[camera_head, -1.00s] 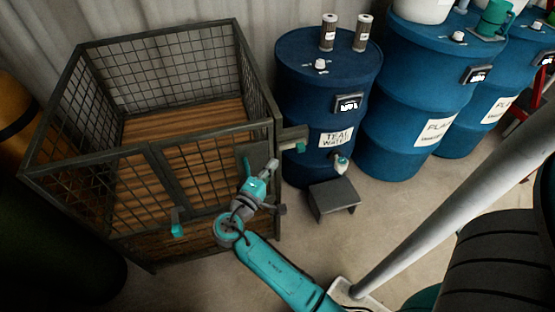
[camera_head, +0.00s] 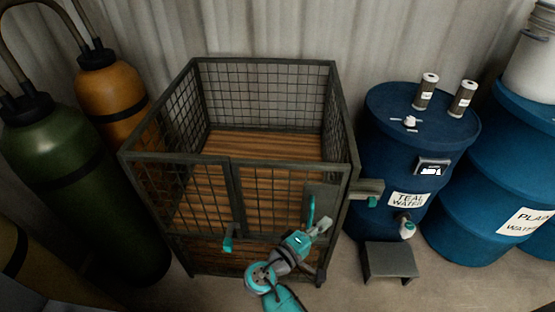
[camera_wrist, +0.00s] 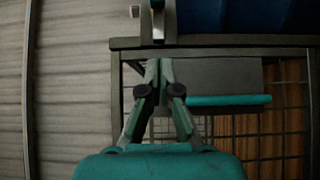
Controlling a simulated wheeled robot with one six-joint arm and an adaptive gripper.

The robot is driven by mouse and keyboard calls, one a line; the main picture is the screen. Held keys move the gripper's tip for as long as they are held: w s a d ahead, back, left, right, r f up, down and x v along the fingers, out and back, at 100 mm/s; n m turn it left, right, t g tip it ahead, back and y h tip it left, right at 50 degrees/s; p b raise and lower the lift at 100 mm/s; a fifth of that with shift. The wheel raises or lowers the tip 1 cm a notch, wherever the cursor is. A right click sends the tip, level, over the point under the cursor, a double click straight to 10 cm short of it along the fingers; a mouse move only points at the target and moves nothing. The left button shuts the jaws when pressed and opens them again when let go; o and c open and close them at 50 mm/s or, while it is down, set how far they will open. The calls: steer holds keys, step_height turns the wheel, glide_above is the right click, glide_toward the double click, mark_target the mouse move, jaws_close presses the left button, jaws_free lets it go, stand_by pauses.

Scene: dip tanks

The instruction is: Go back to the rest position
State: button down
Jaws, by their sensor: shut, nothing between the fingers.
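My gripper (camera_head: 325,222) is in front of the mesh cage (camera_head: 238,185), near its right front corner. In the wrist view my gripper (camera_wrist: 158,68) has its fingers together with nothing between them. There the cage's dark top rail (camera_wrist: 225,42) and a teal bar handle (camera_wrist: 230,100) lie beyond the fingers. I cannot tell whether the fingers touch the cage. My teal arm reaches in from the bottom of the head view.
A blue teal-water drum (camera_head: 380,160) and a low dark step (camera_head: 389,262) stand right of the cage. Another blue drum (camera_head: 475,200) stands further right. Green (camera_head: 75,190) and orange (camera_head: 110,95) gas cylinders stand close on the left. A corrugated wall is behind.

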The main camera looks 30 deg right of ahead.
steer(key=s+a+f+n+t+y, duration=0.4)
steer(key=s+f+n+t+y, duration=0.15)
steer(key=s+f+y, duration=0.7)
steer(key=s+a+f+m+t+y, duration=0.1)
steer(key=s+a+m+t+y, duration=0.1)
steer(key=s+a, duration=0.5)
steer(key=s+a+r+m+t+y, duration=0.1)
steer(key=s+a+r+m+t, duration=0.1)
steer(key=s+r, duration=0.3)
steer(key=s+a+r+m+t+y, duration=0.2)
steer(key=s+r, duration=0.3)
steer(key=r, duration=0.6)
steer(key=shift+s+a+r+m, duration=0.15)
steer(key=shift+r+m, duration=0.05)
steer(key=shift+m, duration=0.65)
